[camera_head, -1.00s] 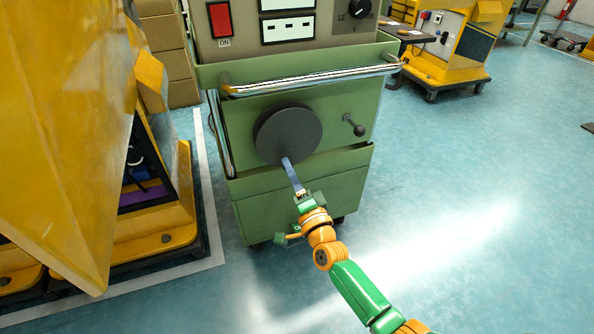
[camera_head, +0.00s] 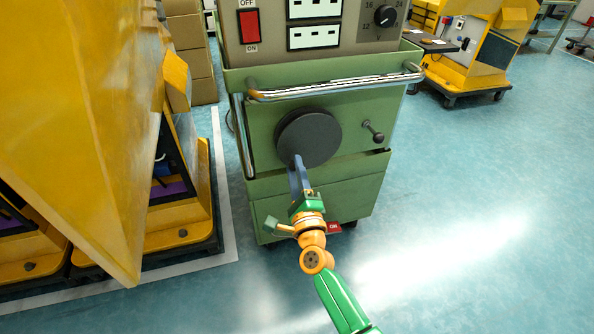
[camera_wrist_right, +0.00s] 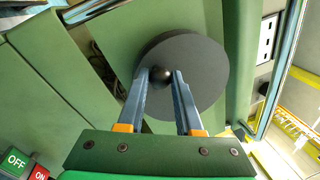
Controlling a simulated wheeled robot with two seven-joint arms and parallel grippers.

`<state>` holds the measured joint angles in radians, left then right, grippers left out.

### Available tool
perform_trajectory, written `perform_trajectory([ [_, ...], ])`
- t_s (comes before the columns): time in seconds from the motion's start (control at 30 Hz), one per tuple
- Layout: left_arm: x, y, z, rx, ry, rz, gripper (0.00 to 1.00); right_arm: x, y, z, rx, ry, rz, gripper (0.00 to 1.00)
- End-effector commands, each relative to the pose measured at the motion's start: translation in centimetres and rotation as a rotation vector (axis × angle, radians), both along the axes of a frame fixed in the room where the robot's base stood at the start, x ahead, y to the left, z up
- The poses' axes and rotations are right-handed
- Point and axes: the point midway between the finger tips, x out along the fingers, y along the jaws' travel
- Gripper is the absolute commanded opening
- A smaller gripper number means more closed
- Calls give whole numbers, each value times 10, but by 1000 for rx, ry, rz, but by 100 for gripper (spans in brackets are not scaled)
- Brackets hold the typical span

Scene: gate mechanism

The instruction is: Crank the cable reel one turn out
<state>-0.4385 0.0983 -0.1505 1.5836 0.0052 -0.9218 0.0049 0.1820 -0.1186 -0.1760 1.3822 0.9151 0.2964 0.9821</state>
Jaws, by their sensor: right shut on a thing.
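The cable reel is a dark grey round disc (camera_head: 314,140) on the front of a green cabinet (camera_head: 262,135). It also fills the middle of the right wrist view (camera_wrist_right: 205,75). A small dark ball knob (camera_wrist_right: 160,73) stands out from the disc's face. My right gripper (camera_head: 296,160) reaches up from below to the lower left part of the disc. In the right wrist view its two blue-grey fingers (camera_wrist_right: 160,80) stand on either side of the knob, shut on it. In the head view the fingers hide the knob. My left gripper is not in view.
A dark lever with a round end (camera_head: 375,132) sticks out right of the disc. A chrome rail (camera_head: 340,84) crosses above it, below a panel with a red switch (camera_head: 250,27). A yellow machine (camera_head: 75,120) stands close on the left.

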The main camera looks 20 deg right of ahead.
Motion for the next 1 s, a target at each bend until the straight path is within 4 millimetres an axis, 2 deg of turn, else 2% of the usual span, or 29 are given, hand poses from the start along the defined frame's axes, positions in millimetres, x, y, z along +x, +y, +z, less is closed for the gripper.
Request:
perform_trajectory([
  [0.6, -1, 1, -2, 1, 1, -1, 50, 0, 1, 2, 38, 3, 1, 0],
  [0.63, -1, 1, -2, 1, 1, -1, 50, 0, 1, 2, 38, 3, 1, 40],
  [0.7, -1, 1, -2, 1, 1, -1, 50, 0, 1, 2, 38, 3, 1, 59],
  [0.73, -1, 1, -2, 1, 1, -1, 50, 0, 1, 2, 38, 3, 1, 64],
  [1.0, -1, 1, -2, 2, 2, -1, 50, -1, 1, 2, 37, 2, 0, 64],
])
